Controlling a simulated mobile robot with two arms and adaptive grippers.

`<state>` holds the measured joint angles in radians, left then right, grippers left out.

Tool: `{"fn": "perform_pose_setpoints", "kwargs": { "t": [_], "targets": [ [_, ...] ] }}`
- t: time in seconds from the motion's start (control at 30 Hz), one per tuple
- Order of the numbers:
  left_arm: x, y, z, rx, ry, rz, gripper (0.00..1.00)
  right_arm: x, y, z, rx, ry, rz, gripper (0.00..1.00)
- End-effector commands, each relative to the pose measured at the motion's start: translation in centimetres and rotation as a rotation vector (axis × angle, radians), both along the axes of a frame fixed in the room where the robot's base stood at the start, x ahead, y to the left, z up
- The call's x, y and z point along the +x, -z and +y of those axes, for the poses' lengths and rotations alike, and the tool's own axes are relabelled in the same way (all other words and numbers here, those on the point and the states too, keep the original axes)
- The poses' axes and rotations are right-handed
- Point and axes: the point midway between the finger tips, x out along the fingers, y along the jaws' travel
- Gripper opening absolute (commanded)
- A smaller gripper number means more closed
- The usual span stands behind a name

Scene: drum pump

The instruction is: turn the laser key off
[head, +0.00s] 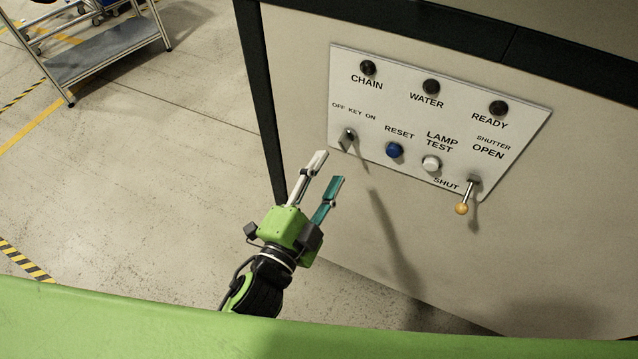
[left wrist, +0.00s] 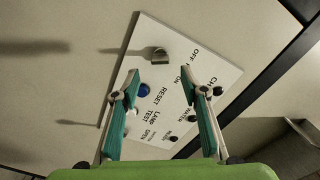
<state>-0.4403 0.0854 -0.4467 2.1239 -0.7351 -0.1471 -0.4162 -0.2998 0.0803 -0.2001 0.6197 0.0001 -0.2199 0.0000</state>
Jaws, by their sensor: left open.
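In the left wrist view the key (left wrist: 160,55) shows whole, just beyond and between my fingertips. My left gripper (head: 329,168) is open and empty, below and left of the key in the head view and apart from it. In the left wrist view its two teal-padded fingers (left wrist: 158,75) are spread wide. My right gripper is not in view.
Right of the key are a blue RESET button (head: 394,150), a white LAMP TEST button (head: 431,163) and a shutter lever with an orange knob (head: 462,208). Dark CHAIN, WATER and READY lamps line the panel's top. A cart (head: 105,50) stands far left; floor between is clear.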

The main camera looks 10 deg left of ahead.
Motion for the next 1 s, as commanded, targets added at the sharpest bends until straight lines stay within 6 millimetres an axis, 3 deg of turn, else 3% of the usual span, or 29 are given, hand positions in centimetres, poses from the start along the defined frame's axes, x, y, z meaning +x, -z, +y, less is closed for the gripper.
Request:
{"fn": "perform_pose_setpoints", "kwargs": {
  "t": [0.1, 0.3, 0.87, 1.0],
  "targets": [
    [-1.6, 0.1, 0.6, 0.0, -0.001, 0.002, 0.4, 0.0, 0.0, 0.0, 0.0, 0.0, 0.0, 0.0],
    [-2.9, 0.0, 1.1, 0.0, 0.0, 0.0, 0.4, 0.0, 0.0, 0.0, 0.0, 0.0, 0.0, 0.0],
    [-3.0, 0.0, 1.1, 0.0, -0.001, -0.001, 0.4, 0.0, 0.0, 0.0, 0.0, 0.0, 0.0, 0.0],
    [-2.8, 2.1, 1.1, -0.006, 0.0, 0.041, 0.4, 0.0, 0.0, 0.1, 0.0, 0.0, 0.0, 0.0]
  ]
}}
